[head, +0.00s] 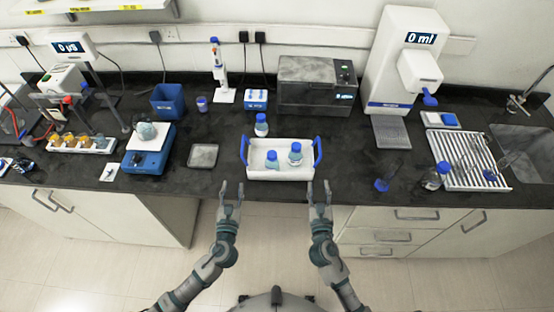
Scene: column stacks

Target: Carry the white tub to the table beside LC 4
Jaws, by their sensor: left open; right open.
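The white tub (280,174) sits on the black bench near its front edge, in the middle of the head view. It has a blue handle at each end and holds two blue-capped bottles (295,153). My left gripper (231,187) is open and empty, in front of and a little left of the tub's left handle. My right gripper (319,188) is open and empty, just in front of the right handle. Both appear apart from the handles. I see no label reading LC 4 and no separate table.
Another blue-capped bottle (261,125) stands just behind the tub. A grey tray (203,156) and a blue balance (148,150) are to the left. A grey oven-like box (305,90) and a white dispenser (395,60) stand behind.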

